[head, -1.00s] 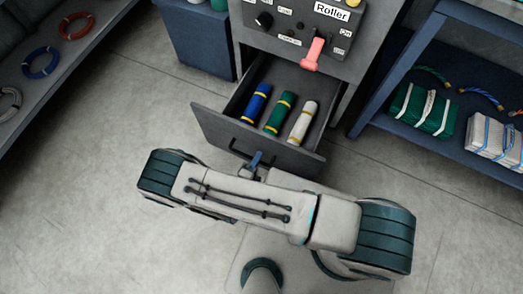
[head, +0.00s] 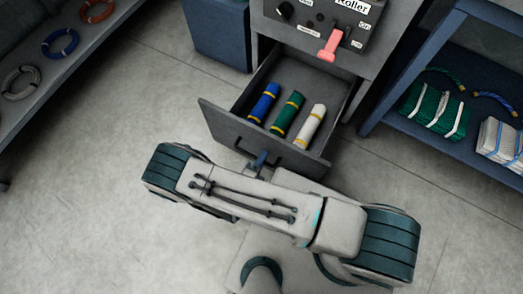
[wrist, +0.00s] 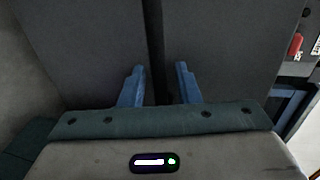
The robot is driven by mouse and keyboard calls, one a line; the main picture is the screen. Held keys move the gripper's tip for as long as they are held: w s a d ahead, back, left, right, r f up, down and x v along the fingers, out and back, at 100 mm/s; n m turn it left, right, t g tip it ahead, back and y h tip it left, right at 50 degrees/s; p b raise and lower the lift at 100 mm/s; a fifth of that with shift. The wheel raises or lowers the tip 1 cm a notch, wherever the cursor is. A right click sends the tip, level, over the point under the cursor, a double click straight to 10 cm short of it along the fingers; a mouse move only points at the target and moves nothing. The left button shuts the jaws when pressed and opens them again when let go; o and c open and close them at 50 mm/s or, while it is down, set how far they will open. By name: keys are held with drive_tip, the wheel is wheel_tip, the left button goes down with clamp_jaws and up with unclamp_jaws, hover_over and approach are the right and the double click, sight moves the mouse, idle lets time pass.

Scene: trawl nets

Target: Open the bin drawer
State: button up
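The bin drawer (head: 240,128) is a dark grey drawer pulled well out of the grey cabinet. Blue, green and white rolls with yellow bands lie inside it. Its dark handle (head: 243,150) is on the drawer front and is partly covered by my gripper. My gripper (head: 260,160) is at the handle in the head view, with one blue finger showing. In the wrist view, the two blue fingers of my gripper (wrist: 160,72) stand a little apart against the dark drawer front (wrist: 215,50). The contact with the handle is hard to see there.
The control panel with a red lever (head: 330,45) is above the drawer. A blue bin (head: 217,35) stands left of the cabinet. A blue shelf (head: 420,132) with net bundles is at right. A rack with rope rings (head: 60,43) is at left. The floor between is clear.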

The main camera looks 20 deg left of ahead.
drive_tip(key=p+v, duration=0.2)
drive_tip(key=v, duration=1.1)
drive_tip(key=shift+s, duration=0.4)
drive_tip(key=shift+r, duration=0.1)
